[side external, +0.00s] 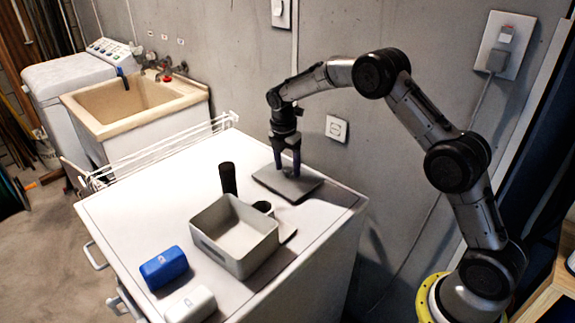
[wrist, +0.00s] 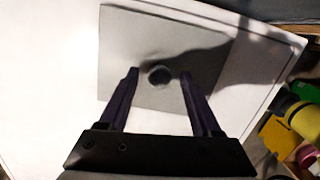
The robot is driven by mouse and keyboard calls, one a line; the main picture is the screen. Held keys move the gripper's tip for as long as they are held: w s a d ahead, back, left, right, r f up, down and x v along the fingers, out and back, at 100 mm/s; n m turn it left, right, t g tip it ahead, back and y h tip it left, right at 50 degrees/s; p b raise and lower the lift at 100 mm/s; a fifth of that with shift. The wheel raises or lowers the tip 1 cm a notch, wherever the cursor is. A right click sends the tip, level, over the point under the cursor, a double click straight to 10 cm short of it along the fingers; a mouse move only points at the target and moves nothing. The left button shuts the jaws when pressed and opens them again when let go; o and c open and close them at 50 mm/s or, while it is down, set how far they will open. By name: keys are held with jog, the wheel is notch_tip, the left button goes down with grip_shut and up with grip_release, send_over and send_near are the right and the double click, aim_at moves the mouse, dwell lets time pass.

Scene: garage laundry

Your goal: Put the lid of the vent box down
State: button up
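The vent box (side external: 233,240) is a grey open-topped box on the white worktop, with nothing on top of it. Its lid (side external: 287,187) is a flat grey square plate that appears to lie on the worktop near the far right edge, apart from the box. The lid also fills the middle of the wrist view (wrist: 120,50), with a round dark knob (wrist: 160,75) at its centre. My gripper (side external: 287,170) points down over the lid. Its two fingers (wrist: 160,77) stand on either side of the knob, with a gap on each side.
A black cylinder (side external: 227,178) stands behind the box. A dark round-topped item (side external: 263,207) is partly hidden by it. A blue case (side external: 164,268) and a white case (side external: 191,305) lie in front. A white wire rack (side external: 160,150) lines the left edge. The worktop's middle left is clear.

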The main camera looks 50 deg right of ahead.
aim_at(285, 179)
notch_tip(285, 179, up, 12)
jog(key=a+f, duration=0.1)
jog(key=s+a+r+m+t, duration=0.1)
jog(key=s+a+r+m, duration=0.3)
jog(key=s+r, duration=0.55)
jog(key=s+a+r+m+t, duration=0.1)
jog(key=s+r+m+t, duration=0.15)
jog(key=s+m, duration=0.55)
jog(key=s+a+f+m+t, duration=0.1)
jog(key=s+f+m, duration=0.1)
jog(key=s, duration=0.8)
jog(key=s+a+f+m+t+y, duration=0.1)
jog(key=s+m, duration=0.4)
jog(key=s, duration=0.5)
jog(key=shift+a+f, duration=0.45)
jog(key=shift+f, duration=0.45)
